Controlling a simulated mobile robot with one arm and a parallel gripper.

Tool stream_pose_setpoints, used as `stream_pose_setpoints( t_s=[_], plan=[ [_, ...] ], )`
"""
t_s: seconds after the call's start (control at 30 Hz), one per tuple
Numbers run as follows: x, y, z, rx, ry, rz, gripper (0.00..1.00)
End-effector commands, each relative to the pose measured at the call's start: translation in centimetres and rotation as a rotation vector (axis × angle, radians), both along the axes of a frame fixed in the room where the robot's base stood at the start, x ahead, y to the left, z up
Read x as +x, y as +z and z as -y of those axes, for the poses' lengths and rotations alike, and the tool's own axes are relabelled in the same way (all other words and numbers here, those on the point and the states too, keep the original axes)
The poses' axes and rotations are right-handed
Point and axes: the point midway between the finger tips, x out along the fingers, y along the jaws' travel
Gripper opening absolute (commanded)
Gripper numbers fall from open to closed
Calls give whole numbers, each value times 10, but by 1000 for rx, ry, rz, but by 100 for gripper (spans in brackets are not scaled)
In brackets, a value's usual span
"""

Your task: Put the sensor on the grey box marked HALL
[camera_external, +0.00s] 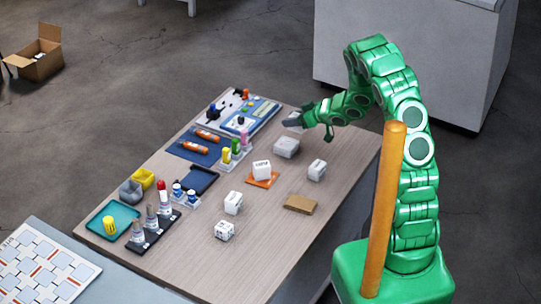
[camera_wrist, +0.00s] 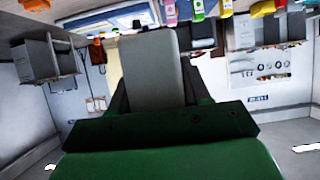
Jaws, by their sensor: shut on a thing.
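My gripper (camera_external: 296,122) is at the far right part of the table, at the end of the bent green arm. It is shut on a light grey block, which fills the middle of the wrist view (camera_wrist: 152,78); I cannot tell for sure that it is the sensor. A grey box (camera_external: 286,147) stands on the table just below my gripper. A white box with dark lettering (camera_external: 262,169) sits on an orange mat (camera_external: 262,181). Other small pale boxes (camera_external: 316,170) (camera_external: 233,203) (camera_external: 224,230) stand nearby. I cannot read HALL on any of them.
On the left of the table (camera_external: 195,275) are a teal tray (camera_external: 98,224), a dark rack with bottles (camera_external: 150,236), coloured vials (camera_external: 236,150) and orange tools on a blue mat (camera_external: 205,137). A brown pad (camera_external: 301,204) lies right. The front right is clear.

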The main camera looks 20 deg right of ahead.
Motion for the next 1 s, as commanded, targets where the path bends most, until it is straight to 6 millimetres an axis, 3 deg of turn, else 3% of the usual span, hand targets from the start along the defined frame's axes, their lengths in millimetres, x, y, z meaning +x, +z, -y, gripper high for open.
stream_pose_setpoints(
  t_s=[0.2, 0.6, 1.0],
  plan=[
    [27, -13, -5, -1, 0, -1, 15],
    [56, -51, -11, -1, 0, -1, 15],
    [68, -66, -13, 0, 0, -1, 15]
  ],
)
